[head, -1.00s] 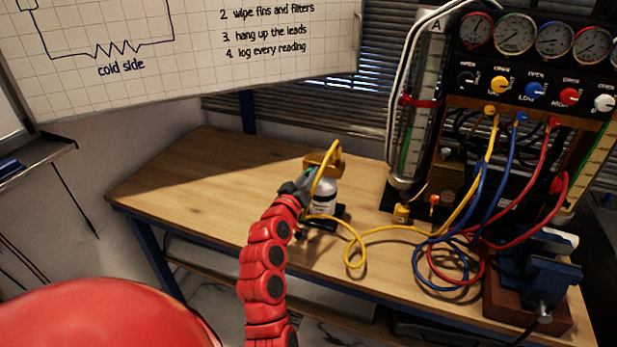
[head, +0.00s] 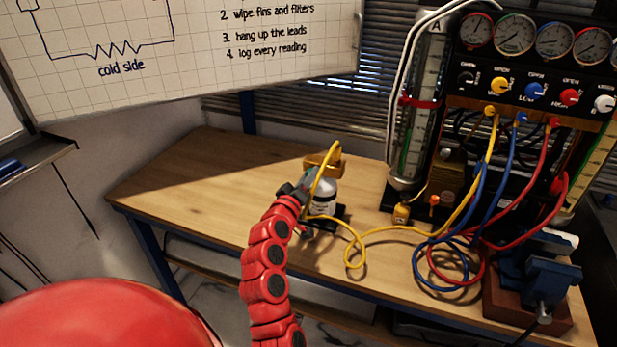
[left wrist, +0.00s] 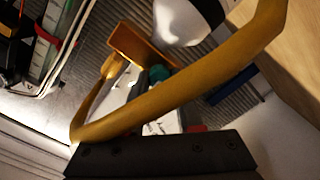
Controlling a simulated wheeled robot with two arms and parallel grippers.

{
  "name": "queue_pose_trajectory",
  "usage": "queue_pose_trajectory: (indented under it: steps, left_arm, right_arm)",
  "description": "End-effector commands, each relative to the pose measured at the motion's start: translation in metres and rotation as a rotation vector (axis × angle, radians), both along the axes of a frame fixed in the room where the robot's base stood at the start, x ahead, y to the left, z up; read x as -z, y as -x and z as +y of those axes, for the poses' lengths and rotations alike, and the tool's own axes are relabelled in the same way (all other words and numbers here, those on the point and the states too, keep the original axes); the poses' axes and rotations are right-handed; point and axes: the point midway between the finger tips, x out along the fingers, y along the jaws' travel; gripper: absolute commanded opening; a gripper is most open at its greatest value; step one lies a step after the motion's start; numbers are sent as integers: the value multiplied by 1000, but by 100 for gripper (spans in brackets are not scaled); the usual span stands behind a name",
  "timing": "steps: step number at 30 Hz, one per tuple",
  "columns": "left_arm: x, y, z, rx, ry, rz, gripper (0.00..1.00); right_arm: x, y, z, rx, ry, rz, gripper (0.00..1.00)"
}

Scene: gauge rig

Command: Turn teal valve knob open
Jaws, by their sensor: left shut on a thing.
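The teal valve knob (head: 309,174) is on the left side of a brass valve block (head: 323,162) on top of a small white bottle (head: 323,198). Only a sliver of it shows in the head view. My left gripper (head: 301,185) is at the knob and shut on it, with the fingers largely hiding it. In the left wrist view, the teal knob (left wrist: 158,73) shows partly behind a yellow hose (left wrist: 180,97) that crosses the picture. A dark gripper part fills the bottom of that view. My right gripper is not in view.
The yellow hose arches over the bottle and loops across the wooden bench (head: 190,180). A gauge panel (head: 535,60) with coloured hoses and a blue vise (head: 550,280) stand at the right. The bench's left part is clear.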

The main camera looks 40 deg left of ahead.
Motion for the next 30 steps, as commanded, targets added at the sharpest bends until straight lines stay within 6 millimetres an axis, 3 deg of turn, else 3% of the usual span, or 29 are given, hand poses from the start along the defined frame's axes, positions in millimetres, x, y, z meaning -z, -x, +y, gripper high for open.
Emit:
queue_pose_trajectory:
  steps: [1, 5, 17, 23, 30]
  left_arm:
    - [0, 0, 0, -1, 0, 1, 40]
    - [0, 0, 0, 0, 0, 0, 63]
    - [1, 5, -1, -1, 0, 1, 64]
    - [3, 32, -8, -1, 0, -1, 64]
    - [3, 84, -19, -4, 0, -2, 64]
  right_arm:
    - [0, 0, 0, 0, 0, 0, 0]
    - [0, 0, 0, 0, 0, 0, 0]
    - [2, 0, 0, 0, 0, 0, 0]
    - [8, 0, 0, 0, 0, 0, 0]
    - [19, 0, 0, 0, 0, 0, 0]
